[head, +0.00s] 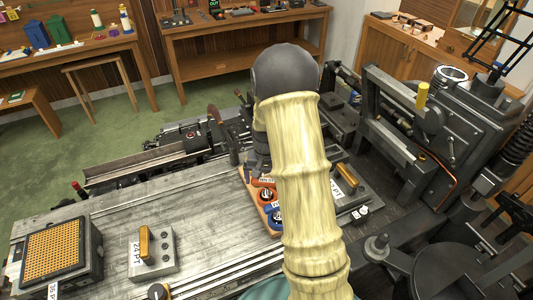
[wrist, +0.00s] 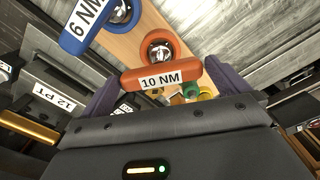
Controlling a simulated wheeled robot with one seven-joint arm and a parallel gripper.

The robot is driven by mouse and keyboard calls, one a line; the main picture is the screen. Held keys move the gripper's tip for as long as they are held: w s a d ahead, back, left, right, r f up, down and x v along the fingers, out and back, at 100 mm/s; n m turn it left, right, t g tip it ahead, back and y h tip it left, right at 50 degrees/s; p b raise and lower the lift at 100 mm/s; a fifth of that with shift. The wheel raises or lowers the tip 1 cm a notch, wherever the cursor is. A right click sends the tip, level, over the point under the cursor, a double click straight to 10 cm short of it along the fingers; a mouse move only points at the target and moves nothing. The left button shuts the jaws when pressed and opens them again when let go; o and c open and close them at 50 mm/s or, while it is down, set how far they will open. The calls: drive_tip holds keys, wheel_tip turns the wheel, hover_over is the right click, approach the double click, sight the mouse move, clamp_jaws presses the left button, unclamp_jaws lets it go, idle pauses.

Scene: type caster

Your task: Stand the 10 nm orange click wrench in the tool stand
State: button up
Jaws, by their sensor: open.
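The orange 10 NM click wrench (wrist: 160,77) shows in the wrist view as a labelled orange bar with a round head, on a wooden rack (wrist: 150,20). My gripper (wrist: 165,85) is open, with its two purple fingers on either side of the orange bar; I cannot tell whether they touch it. In the head view my arm hides most of the rack (head: 248,184) and my fingers. A grey block labelled 24 PT (head: 152,262), with holes and a yellow-handled piece, stands on the bench; I cannot tell whether it is the tool stand.
A blue 6 NM wrench (wrist: 84,24) lies close beside the orange one. A 12 PT block (wrist: 45,95) is at the wrist view's left. A box with an orange perforated top (head: 54,250) is at the bench's left. Dark machinery (head: 425,120) crowds the right.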

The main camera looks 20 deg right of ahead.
wheel_tip(320, 180, up, 14)
drive_tip(key=b, duration=0.2)
drive_tip(key=shift+f, duration=0.15)
idle(0.4)
drive_tip(key=s+a+f+n+t, duration=0.1)
drive_tip(key=s+a+f+n, duration=0.1)
drive_tip(key=s+a, duration=0.3)
drive_tip(key=s+a+f+n+t, duration=0.1)
drive_tip(key=s+a+n, duration=0.3)
drive_tip(key=s, duration=0.7)
drive_tip(key=shift+a+f+t, duration=0.3)
drive_tip(key=shift+a+f, duration=0.05)
drive_tip(key=shift+a, duration=0.2)
idle(0.9)
